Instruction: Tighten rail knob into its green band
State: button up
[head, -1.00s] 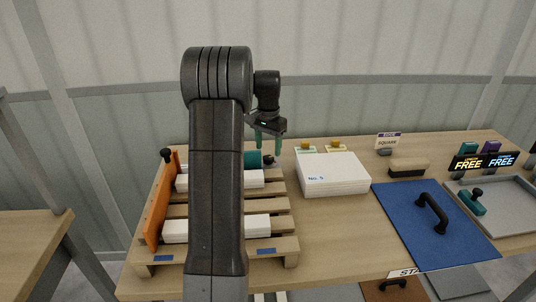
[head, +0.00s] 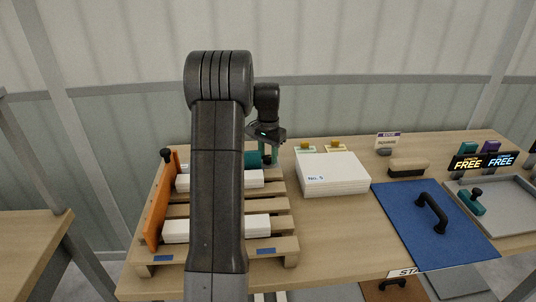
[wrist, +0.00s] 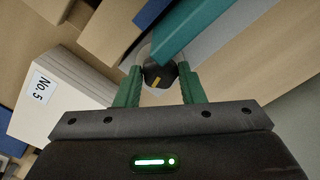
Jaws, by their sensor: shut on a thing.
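The rail knob (wrist: 158,76) is black with a yellow mark on its face in the wrist view. It sits at the end of a teal rail (wrist: 205,28). My gripper (wrist: 161,74) is shut on the knob, with one green finger on each side. In the head view my gripper (head: 268,157) points down at the right end of the teal rail (head: 252,159), at the back of a wooden pallet (head: 283,213). A pale surface shows around the knob, but I cannot make out a green band. The mark's position against a band cannot be told.
A white stack labelled No. 5 (head: 333,175) stands close to the right of my gripper. An orange board (head: 160,205) edges the pallet's left side. A blue mat (head: 410,205) with a black handle, a brush (head: 408,167) and a grey tray (head: 510,215) lie further right.

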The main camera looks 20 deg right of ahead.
aim_at(268, 157)
jog(key=m+p, duration=0.1)
jog(key=m, duration=0.2)
jog(key=shift+m+p, duration=0.45)
jog(key=shift+m, duration=1.05)
jog(key=o, duration=1)
jog(key=shift+r, duration=0.1)
notch_tip(268, 157, up, 14)
jog(key=shift+f, duration=0.15)
